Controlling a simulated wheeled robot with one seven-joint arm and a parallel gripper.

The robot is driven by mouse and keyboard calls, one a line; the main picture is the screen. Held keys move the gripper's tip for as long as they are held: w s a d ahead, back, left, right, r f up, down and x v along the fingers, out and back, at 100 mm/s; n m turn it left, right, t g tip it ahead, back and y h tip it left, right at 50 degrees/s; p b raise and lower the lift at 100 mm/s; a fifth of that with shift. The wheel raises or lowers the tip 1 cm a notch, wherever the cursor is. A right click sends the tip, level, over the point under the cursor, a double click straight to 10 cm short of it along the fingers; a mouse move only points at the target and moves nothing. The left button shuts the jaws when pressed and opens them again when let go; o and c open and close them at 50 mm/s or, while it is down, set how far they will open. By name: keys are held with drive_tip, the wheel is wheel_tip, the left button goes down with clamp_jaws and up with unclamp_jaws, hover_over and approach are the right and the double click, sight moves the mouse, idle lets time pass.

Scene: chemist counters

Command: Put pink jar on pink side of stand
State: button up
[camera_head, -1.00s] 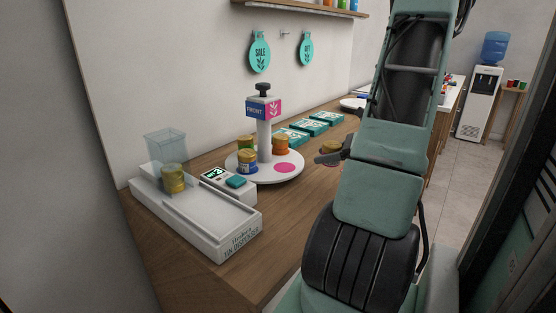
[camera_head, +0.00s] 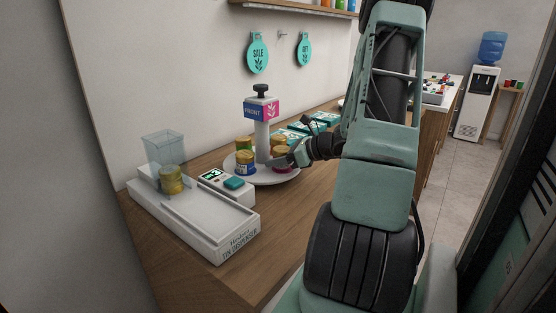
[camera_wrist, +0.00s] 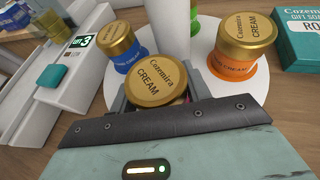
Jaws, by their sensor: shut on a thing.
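The pink jar (camera_head: 282,169), gold-lidded, is at the right front of the white round stand (camera_head: 262,181). My gripper (camera_head: 286,162) is shut on it from the right. In the wrist view the jar's lid (camera_wrist: 160,80) sits upright between my fingers, hiding most of its pink body. The pink spot on the stand is hidden under the jar and gripper. I cannot tell if the jar touches the plate. The stand's sign has a blue FRONT face and a pink face (camera_head: 265,110).
A blue jar (camera_head: 245,163), a green jar (camera_head: 243,143) and an orange jar (camera_head: 280,143) share the stand. A tin dispenser (camera_head: 200,215) stands at the left front. Teal boxes (camera_head: 326,118) lie behind. The counter's front right is bare.

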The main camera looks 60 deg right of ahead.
drive_tip(key=shift+f, duration=0.3)
drive_tip(key=shift+f, duration=0.15)
drive_tip(key=o, duration=1)
drive_tip(key=shift+r, duration=0.3)
drive_tip(key=v, duration=1.2)
drive_tip(key=shift+s, duration=0.1)
